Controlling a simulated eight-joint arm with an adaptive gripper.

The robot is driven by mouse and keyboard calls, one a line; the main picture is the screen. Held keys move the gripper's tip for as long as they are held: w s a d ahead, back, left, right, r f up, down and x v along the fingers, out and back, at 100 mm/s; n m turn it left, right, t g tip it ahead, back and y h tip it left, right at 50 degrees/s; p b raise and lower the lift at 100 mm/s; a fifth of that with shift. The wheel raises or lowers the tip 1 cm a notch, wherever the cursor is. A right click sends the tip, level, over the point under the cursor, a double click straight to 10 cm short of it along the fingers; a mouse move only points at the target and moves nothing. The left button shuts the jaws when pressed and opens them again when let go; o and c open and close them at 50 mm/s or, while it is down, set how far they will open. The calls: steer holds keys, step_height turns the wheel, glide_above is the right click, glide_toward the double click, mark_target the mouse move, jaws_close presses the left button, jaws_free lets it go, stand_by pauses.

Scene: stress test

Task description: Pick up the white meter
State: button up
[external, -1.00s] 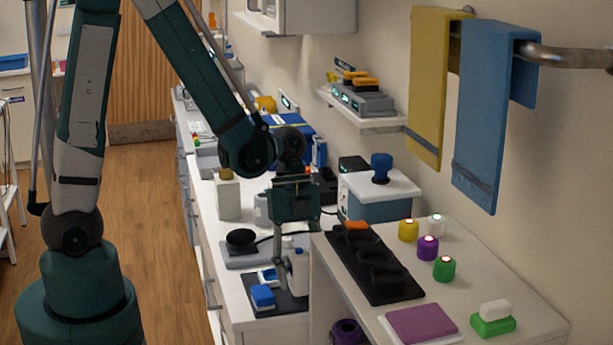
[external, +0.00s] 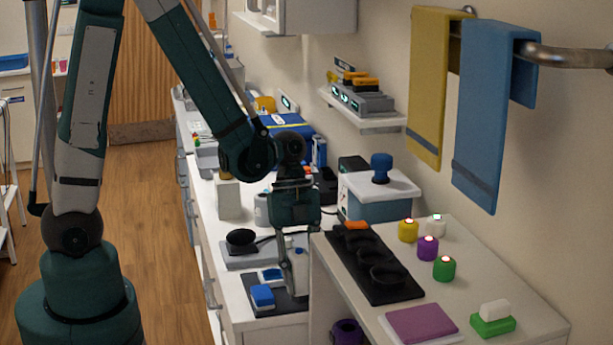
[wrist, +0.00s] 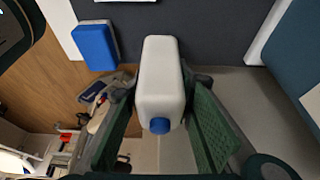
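A white, rounded block with a blue knob on its end, which I take to be the white meter (wrist: 160,80), stands over the dark mat in the wrist view. In the external view it is mostly hidden behind my gripper (external: 291,284). In the wrist view, my gripper (wrist: 162,95) has its two green fingers on either side of the white body. The fingers are spread, and narrow gaps seem to show beside it. I see no clear grip on it.
A blue-and-white block (wrist: 96,46) lies close by on the mat, also seen in the external view (external: 263,295). A raised counter (external: 330,262) stands just right of my gripper, with a black holder (external: 408,294) on it. A grey device with a black top (external: 241,241) stands behind left.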

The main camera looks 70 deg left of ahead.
steer(key=shift+r, duration=0.15)
stand_by(0.3)
step_height(320, 180, up, 18)
steer(key=p, duration=0.2)
stand_by(0.6)
